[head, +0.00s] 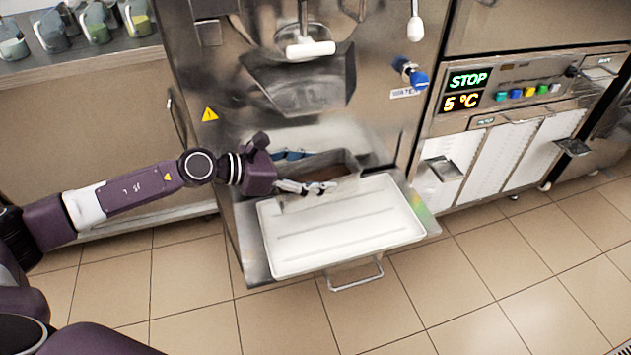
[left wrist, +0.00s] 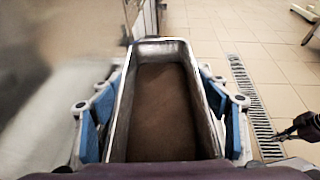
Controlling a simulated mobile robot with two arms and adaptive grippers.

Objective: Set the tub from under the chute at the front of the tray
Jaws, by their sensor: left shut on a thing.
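The tub (head: 349,164) is a long metal pan with brown contents, at the back of the white tray (head: 341,232) and below the chute (head: 300,82). My left gripper (head: 306,187) reaches in from the left and is shut on the tub. In the left wrist view the tub (left wrist: 203,108) sits lengthwise between the two blue-padded fingers, one along each long side. Part of the tub is hidden by my gripper in the head view. I cannot tell whether its base touches the tray. My right gripper (left wrist: 296,130) seems to show partly at the right edge of the left wrist view.
The front of the tray is bare. A metal handle (head: 356,280) sticks out below it. The freezer's white lever (head: 310,49) is above the chute. A control panel reads STOP and 5 °C (head: 463,91) at right. Jugs (head: 97,22) stand on the left counter.

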